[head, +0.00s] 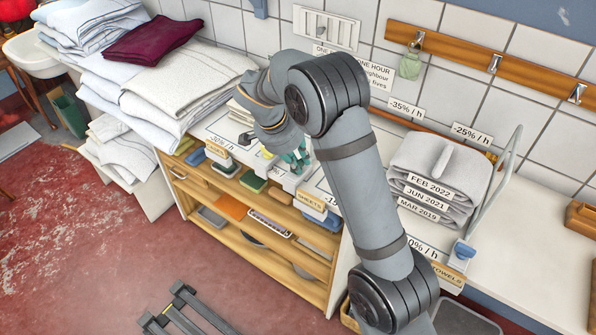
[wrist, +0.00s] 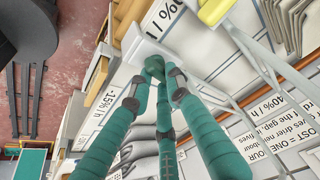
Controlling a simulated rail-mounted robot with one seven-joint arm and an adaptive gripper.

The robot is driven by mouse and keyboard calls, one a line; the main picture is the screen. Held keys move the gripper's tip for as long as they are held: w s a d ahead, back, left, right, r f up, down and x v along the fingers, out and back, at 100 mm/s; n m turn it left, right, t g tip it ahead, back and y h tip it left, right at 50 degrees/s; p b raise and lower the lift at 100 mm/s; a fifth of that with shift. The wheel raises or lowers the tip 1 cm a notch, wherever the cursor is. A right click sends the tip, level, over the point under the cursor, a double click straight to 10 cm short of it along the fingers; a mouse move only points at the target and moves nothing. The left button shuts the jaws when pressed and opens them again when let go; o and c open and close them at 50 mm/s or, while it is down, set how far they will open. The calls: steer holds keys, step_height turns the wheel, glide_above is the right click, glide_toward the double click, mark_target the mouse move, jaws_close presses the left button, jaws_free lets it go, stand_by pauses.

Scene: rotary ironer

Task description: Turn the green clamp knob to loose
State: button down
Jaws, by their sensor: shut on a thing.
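The green clamp knob (wrist: 154,66) shows in the wrist view between the tips of my gripper (wrist: 163,78), on a pale clamp block (wrist: 140,47). My gripper's teal fingers are closed around the knob, and their grey-banded tips hide part of it. In the head view my gripper (head: 296,159) reaches down to the shelf top, left of my forearm. There I cannot tell the knob apart from the teal fingers. The knob's turn angle cannot be read.
A yellow knob (head: 266,153) sits just left of my gripper and also shows in the wrist view (wrist: 213,10). A blue knob (head: 463,250) is at the right. Folded grey towels (head: 440,170) and stacked white linen (head: 180,90) flank the arm. The red floor (head: 90,250) is mostly clear.

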steer(key=shift+n+y+b, duration=0.4)
steer(key=shift+n+b, duration=0.7)
steer(key=shift+b, duration=0.1)
steer(key=c, duration=1.6)
jaws_free()
steer(key=shift+t, duration=0.3)
steer(key=shift+c, duration=0.2)
steer(key=v, duration=1.2)
